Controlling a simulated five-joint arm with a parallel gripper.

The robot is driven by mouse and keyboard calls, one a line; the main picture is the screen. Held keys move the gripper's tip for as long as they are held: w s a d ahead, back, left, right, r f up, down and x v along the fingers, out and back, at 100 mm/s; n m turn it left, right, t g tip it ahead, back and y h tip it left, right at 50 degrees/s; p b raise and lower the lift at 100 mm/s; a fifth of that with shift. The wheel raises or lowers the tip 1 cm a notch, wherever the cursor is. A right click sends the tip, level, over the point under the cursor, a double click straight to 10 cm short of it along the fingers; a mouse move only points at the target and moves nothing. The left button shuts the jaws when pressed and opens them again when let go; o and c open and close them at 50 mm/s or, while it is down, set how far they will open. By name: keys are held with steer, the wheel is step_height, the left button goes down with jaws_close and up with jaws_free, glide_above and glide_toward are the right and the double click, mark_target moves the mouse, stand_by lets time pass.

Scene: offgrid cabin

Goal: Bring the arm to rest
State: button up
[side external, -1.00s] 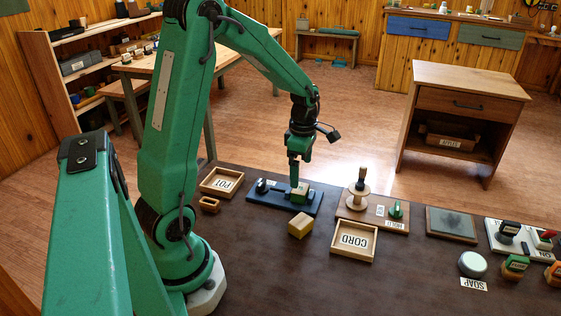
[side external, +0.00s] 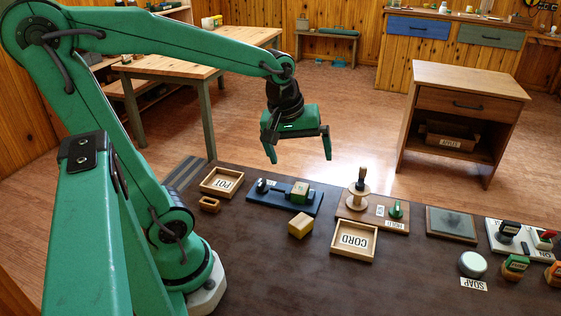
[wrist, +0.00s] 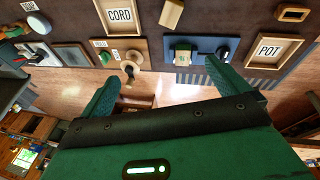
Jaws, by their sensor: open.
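My green arm is raised over the dark work table (side external: 330,285). My gripper (side external: 299,160) hangs above the far edge of the table with its two fingers spread and nothing between them. In the wrist view my gripper (wrist: 163,88) also shows wide-apart fingers. A small green and tan block (side external: 299,191) sits on the blue base (side external: 265,200), below my gripper and apart from it. In the wrist view the blue base (wrist: 208,46) lies beyond the fingers.
A spool on a post (side external: 360,193), a dark pad (side external: 452,224) and a round tin (side external: 472,264) stand further right. The air around my gripper is clear.

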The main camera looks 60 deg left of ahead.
steer(key=s+d+r+m+t, duration=0.2)
steer(key=s+m, duration=0.5)
steer(key=m, duration=0.4)
steer(key=d+r, duration=0.1)
steer(key=d, duration=0.1)
steer(key=shift+d+h, duration=0.3)
steer(key=shift+d, duration=0.05)
stand_by(0.6)
